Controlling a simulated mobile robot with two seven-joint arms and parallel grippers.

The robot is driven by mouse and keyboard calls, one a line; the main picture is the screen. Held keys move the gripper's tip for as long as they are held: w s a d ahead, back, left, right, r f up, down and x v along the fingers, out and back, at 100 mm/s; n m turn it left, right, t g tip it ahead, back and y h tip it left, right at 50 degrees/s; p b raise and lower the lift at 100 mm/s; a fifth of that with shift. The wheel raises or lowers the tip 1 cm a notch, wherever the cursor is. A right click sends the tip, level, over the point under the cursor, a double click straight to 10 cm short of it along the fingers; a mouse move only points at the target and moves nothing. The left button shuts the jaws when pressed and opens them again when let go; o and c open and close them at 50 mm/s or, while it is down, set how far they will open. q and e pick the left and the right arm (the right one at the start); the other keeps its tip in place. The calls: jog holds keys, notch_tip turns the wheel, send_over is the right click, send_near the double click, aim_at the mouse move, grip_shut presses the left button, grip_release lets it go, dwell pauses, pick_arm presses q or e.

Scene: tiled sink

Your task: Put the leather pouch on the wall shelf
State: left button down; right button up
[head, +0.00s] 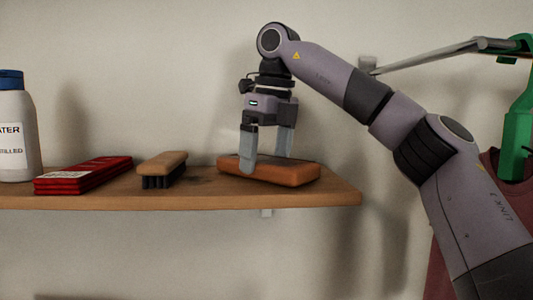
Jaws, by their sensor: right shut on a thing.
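The brown leather pouch (290,176) is at the right part of the wooden wall shelf (330,195). It lies almost flat, with its left side looking slightly raised; I cannot tell whether its whole underside touches the shelf. My right gripper (267,162) points down from above and is shut on the pouch, with one finger in front of it and the other behind. The tip of the rear finger is hidden by the pouch. My left gripper is not in view.
The shelf's right end is free. A green thing (518,120) hangs from a metal rod (430,55) at right.

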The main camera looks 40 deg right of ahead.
aim_at(271, 160)
jog(key=shift+f, duration=0.15)
jog(key=o, duration=1)
jog(key=shift+o, duration=0.2)
jog(key=shift+s+r, duration=0.2)
jog(key=shift+r, duration=1.1)
jog(key=shift+s+r, duration=0.15)
jog(key=shift+r, duration=1.15)
jog(key=shift+s+r, duration=0.2)
jog(key=shift+r, duration=1.1)
